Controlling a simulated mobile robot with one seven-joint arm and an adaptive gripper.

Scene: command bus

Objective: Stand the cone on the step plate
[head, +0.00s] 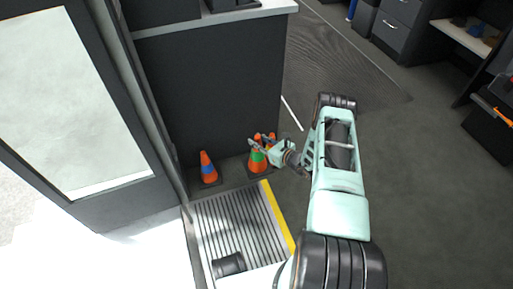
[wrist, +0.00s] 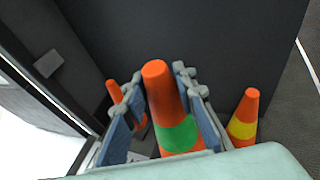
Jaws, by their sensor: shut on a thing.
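An orange cone with a green band (head: 258,160) stands upright by the dark cabinet. It also shows between my fingers in the wrist view (wrist: 170,110). My gripper (head: 264,145) is shut on its upper part, one finger on each side. I cannot tell whether its base is touching the floor. The step plate (head: 230,222) is a grey ribbed panel with a yellow edge strip, nearer to me than the cones. My fingers and palm hide the cone's lower part in the wrist view.
A blue-banded orange cone (head: 208,168) stands to the left. A yellow-banded cone (wrist: 244,120) stands to the right in the wrist view. The dark cabinet (head: 215,90) rises behind; a door frame is left.

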